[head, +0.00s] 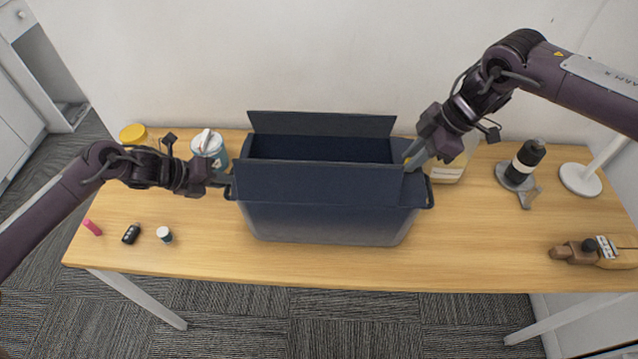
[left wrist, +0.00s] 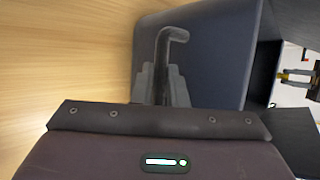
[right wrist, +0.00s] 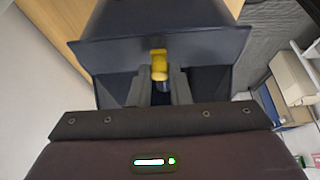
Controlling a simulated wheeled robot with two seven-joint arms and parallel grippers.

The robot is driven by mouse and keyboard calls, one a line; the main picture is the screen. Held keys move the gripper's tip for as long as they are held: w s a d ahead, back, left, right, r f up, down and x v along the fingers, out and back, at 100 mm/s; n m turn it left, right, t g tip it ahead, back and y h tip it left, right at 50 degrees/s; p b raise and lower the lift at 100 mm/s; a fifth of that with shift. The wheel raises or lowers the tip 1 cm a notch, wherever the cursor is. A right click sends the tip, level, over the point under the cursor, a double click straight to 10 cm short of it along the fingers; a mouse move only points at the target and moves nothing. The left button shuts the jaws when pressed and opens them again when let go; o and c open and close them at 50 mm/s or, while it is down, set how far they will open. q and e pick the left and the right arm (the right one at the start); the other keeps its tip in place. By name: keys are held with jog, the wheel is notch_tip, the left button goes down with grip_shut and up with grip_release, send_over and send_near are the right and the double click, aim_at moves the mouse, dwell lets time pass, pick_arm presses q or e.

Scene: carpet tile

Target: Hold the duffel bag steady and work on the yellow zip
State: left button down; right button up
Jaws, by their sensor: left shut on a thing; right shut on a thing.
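The duffel bag (head: 330,222) is dark blue and stands mid-table. Its top is open, with one flap raised at the back and one along the front. My left gripper (head: 230,183) is at the bag's left end, shut on a dark end handle (left wrist: 176,36). My right gripper (head: 411,160) reaches down to the top opening near the right end. In the right wrist view its fingers are shut on the yellow zip (right wrist: 159,62), which sits at the slot between the two flaps. In the head view the zip is hard to make out behind the fingers.
A white-lidded canister (head: 208,148) and a yellow-lidded jar (head: 133,134) stand behind my left arm. Small items, including a little cup (head: 164,234), lie front left. A black-and-white bottle (head: 525,162) and a brown tool (head: 575,251) are right.

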jog(key=shift+a, duration=0.25)
dwell(0.4)
jog(key=shift+a, duration=0.4)
dwell(0.6)
jog(key=shift+a, duration=0.95)
dwell(1.1)
jog(key=shift+a, duration=2.45)
jog(key=shift+a, duration=2.5)
jog(key=shift+r, duration=0.1)
